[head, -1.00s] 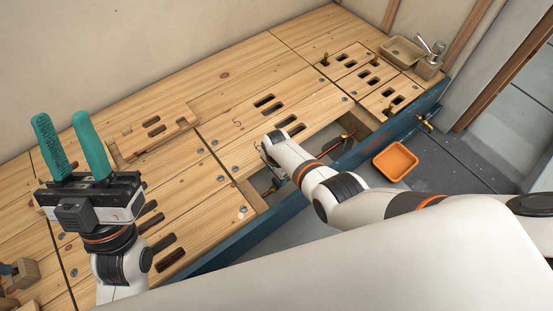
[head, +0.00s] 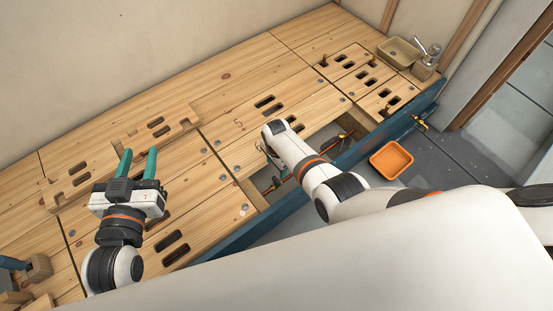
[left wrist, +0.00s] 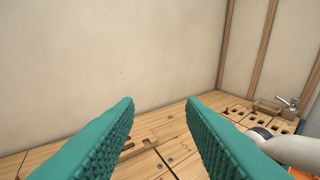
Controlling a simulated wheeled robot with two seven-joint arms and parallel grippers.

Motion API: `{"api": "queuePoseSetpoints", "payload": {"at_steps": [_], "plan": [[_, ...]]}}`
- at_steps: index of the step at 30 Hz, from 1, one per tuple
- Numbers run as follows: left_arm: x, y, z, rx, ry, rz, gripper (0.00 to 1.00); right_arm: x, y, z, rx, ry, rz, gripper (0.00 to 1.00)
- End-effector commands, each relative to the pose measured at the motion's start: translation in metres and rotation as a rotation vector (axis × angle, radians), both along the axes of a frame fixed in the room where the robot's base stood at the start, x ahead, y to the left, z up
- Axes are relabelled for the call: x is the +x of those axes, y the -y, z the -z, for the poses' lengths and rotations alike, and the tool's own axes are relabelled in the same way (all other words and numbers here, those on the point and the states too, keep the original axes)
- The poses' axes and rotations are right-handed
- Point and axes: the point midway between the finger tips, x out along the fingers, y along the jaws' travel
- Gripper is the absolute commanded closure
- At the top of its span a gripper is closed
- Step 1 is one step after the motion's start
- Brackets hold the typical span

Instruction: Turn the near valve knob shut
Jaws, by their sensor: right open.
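My left gripper (head: 137,162) is open and empty, its two teal fingers apart above the left part of the wooden bench. The fingers also show wide apart in the left wrist view (left wrist: 160,103). My right gripper (head: 268,162) is at the opening in the bench, mostly hidden behind my right wrist, and it is open. Copper pipework (head: 273,186) shows in the opening just below it. I cannot make out the near valve knob or whether the gripper touches it. More copper pipe (head: 345,137) shows to the right of the arm.
The bench (head: 225,75) has slots and holes. A slotted wooden block (head: 160,127) lies behind my left gripper. An orange bin (head: 391,160) is on the floor beyond the blue bench edge (head: 225,243). A tan basin (head: 400,52) with a tap stands at the far right.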

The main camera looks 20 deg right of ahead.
Motion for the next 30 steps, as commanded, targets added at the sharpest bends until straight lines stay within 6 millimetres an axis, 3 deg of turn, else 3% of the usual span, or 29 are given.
{"api": "queuePoseSetpoints", "payload": {"at_steps": [6, 12, 30], "plan": [[-0.012, -0.009, 0.03, 0.052, -0.208, -0.014, 0.64, 0.0, 0.0, -0.014, 0.001, 0.0, 0.0, 0.4], [-0.021, -0.013, 0.045, 0.075, -0.305, -0.019, 0.64, 0.0, 0.0, -0.018, 0.001, -0.001, 0.0, 0.4], [-0.022, -0.013, 0.048, 0.078, -0.324, -0.021, 0.64, 0.0, 0.0, -0.019, 0.0, 0.0, 0.0, 0.4]]}}
